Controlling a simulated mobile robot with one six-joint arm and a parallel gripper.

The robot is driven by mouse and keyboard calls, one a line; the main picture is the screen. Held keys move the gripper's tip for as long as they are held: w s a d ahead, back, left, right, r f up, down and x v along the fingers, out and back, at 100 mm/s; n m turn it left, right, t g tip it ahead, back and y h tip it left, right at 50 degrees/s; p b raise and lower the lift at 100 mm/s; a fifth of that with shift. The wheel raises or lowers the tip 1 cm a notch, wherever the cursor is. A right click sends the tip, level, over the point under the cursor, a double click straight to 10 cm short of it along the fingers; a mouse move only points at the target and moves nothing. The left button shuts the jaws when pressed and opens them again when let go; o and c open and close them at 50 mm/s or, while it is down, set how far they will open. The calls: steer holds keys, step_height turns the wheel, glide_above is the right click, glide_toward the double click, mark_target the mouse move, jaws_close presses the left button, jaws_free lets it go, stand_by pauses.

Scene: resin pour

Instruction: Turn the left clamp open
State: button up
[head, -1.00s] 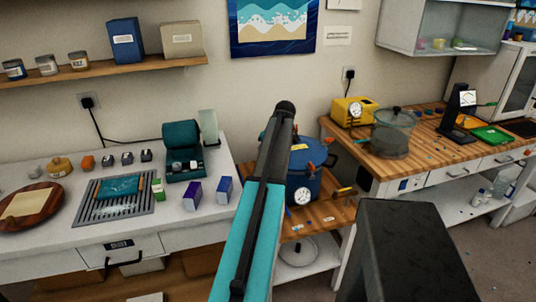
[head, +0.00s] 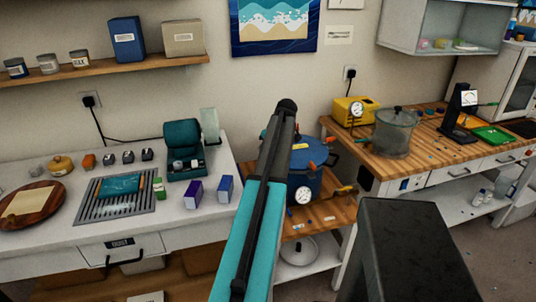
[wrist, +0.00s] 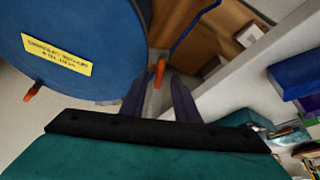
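The blue pressure pot (head: 322,182) stands on the low wooden bench right of the left counter, partly hidden behind my arm in the head view. In the wrist view its blue lid (wrist: 105,30) fills the upper left, with a yellow label. One orange clamp handle (wrist: 160,70) shows at the lid's edge, between and just beyond my fingertips. Another orange clamp handle (wrist: 34,90) is at the lid's lower left. My gripper (wrist: 159,84) is open, with a gap around the nearer handle; contact is not visible. My gripper is hidden in the head view.
A white counter (head: 150,228) with small boxes and a teal case (head: 183,150) is left of the pot. A wooden workbench (head: 365,152) with a clear chamber (head: 394,132) and yellow pump (head: 352,110) is at right. A round lid (head: 297,250) lies on the shelf below.

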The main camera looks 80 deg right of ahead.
steer(key=b+v, duration=0.2)
steer(key=v, duration=1.1)
steer(key=shift+a, duration=0.15)
stand_by(0.4)
